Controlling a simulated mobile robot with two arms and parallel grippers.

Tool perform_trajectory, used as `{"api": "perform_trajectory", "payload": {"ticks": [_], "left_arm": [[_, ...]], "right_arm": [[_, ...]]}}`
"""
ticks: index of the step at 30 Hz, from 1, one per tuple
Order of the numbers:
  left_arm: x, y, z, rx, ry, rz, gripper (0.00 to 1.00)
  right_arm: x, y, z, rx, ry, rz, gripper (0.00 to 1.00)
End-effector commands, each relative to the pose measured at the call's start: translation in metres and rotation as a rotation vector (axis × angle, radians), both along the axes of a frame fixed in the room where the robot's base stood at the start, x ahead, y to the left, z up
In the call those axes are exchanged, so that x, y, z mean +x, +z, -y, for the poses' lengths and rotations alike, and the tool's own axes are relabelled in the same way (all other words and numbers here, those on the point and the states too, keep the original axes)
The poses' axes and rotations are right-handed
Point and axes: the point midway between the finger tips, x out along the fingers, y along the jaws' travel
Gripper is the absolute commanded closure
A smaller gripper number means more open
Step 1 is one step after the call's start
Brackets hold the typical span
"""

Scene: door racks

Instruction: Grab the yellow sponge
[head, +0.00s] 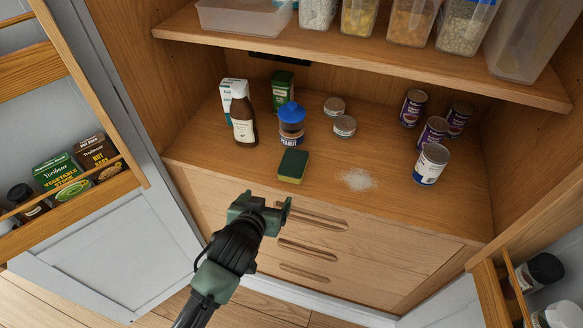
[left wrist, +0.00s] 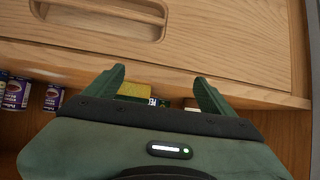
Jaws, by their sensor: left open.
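The yellow sponge (head: 292,166) has a dark green scouring top and a yellow edge. It lies on the cupboard's wooden counter near the front edge, in front of the blue-lidded jar. My left gripper (head: 268,205) is open and empty, in front of the drawers and just short of the sponge in the head view. In the left wrist view the sponge (left wrist: 134,90) shows between the two open fingers (left wrist: 160,88), partly hidden by the gripper body. My right gripper is not in view.
A blue-lidded jar (head: 291,124), a brown bottle (head: 243,126) and cartons stand behind the sponge. A white powder spill (head: 359,180) lies to its right, with several cans (head: 431,165) beyond. A shelf (head: 340,58) overhangs the counter. Door racks (head: 75,195) flank both sides.

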Motion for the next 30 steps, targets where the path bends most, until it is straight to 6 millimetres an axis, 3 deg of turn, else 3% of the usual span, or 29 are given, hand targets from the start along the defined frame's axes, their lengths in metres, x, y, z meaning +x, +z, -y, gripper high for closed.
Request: {"api": "perform_trajectory", "payload": {"ticks": [1,14,30], "left_arm": [[0.003,0.011,0.002,-0.005,-0.001,0.017,0.15],[0.043,0.046,0.051,-0.046,-0.079,0.189,0.15],[0.090,0.030,0.063,-0.048,-0.084,0.199,0.15]], "right_arm": [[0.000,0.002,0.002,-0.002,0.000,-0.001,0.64],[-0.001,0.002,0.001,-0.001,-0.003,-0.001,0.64],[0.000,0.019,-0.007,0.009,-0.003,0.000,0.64]]}}
